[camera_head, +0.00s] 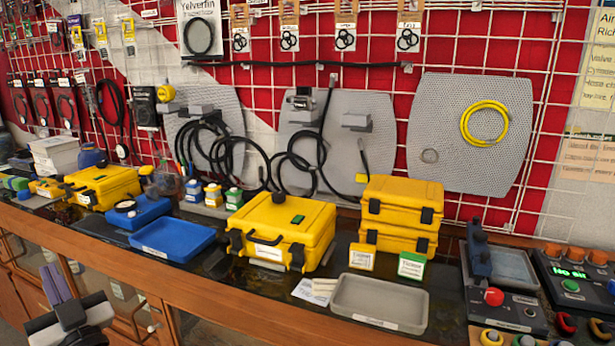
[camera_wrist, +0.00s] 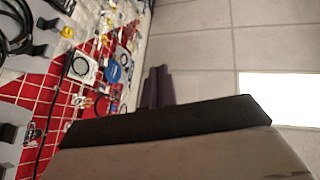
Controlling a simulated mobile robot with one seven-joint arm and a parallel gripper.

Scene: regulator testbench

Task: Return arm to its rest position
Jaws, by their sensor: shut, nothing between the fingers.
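My gripper (camera_head: 47,270) is at the lower left of the head view, in front of the wooden cabinet below the bench top. Its two purple-grey fingers point up and lie together, with nothing between them. The fingers also show in the wrist view, side by side above a dark bar. The gripper is apart from everything on the bench. The wrist view is turned on its side and shows the red wall with its grid and the pale ceiling.
The bench holds a blue tray (camera_head: 172,240), a yellow case (camera_head: 280,228), stacked yellow cases (camera_head: 402,205) and a grey tray (camera_head: 378,302). A control box (camera_head: 575,280) stands at the right. Hoses hang on the grid wall. The cabinet front (camera_head: 200,310) runs beside my gripper.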

